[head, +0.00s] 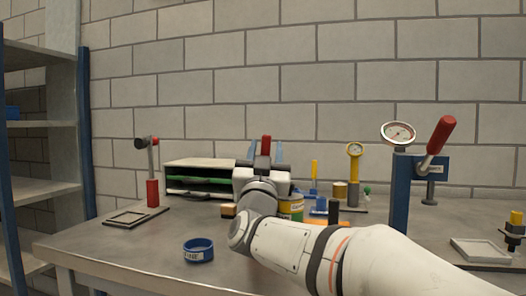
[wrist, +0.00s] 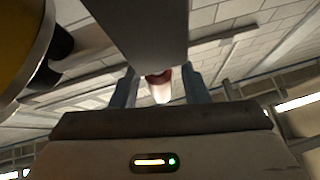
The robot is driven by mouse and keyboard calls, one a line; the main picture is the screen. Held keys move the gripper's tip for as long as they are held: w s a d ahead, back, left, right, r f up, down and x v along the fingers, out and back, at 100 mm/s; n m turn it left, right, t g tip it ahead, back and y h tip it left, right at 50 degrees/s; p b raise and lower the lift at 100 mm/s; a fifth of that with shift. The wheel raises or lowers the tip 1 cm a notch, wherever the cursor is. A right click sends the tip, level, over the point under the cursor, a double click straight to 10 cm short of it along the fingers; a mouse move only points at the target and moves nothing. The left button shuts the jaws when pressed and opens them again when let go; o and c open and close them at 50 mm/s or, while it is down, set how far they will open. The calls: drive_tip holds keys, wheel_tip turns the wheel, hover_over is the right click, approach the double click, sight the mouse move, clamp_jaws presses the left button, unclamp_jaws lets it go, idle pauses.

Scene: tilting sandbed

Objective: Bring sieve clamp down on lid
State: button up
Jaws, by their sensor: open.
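A red upright handle (head: 266,146), which I take to be the sieve clamp's, stands between the two pale blue fingers of my gripper (head: 266,152) in the head view. The fingers are open, one on each side of it. In the wrist view the handle's red and pale end (wrist: 160,86) shows between the fingers of my gripper (wrist: 161,88), below a wide grey bar (wrist: 150,30). I cannot tell whether a finger touches it. The lid and the clamp's lower part cannot be made out; my arm covers much of that spot.
A blue labelled ring (head: 198,251) lies on the table (head: 150,250) at front left. A red-posted stand (head: 153,192) is at left, a shelved rack (head: 205,165) behind. A blue press (head: 400,190) with red lever (head: 436,140) stands right. A yellow can (head: 291,208) is beside my arm.

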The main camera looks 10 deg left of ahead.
drive_tip(key=shift+s+f, duration=0.15)
drive_tip(key=shift+s, duration=0.15)
drive_tip(key=s+p, duration=0.2)
drive_tip(key=s, duration=1)
drive_tip(key=shift+s+d+f+p, duration=0.15)
drive_tip(key=shift+p, duration=0.2)
drive_tip(key=w+d+n+g+y+p, duration=0.3)
drive_tip(key=w+n+g+y+p, duration=0.25)
drive_tip(key=p, duration=0.55)
drive_tip(key=s+d+f+g+h+p, duration=0.1)
drive_tip(key=s+d+f+g+p, duration=0.25)
drive_tip(key=d+g+p, duration=0.35)
drive_tip(key=s+d+f+m+g+h+p, duration=0.2)
drive_tip(key=s+d+g+p, duration=0.3)
drive_tip(key=s+d+p, duration=0.1)
drive_tip(key=s+d+f+m+g+h+p, duration=0.2)
drive_tip(key=s+d+g+p, duration=0.3)
drive_tip(key=s+d, duration=0.3)
drive_tip(key=s+h+p, duration=0.1)
drive_tip(key=s, duration=0.2)
drive_tip(key=shift+d+f, duration=0.15)
drive_tip(key=shift+f, duration=0.25)
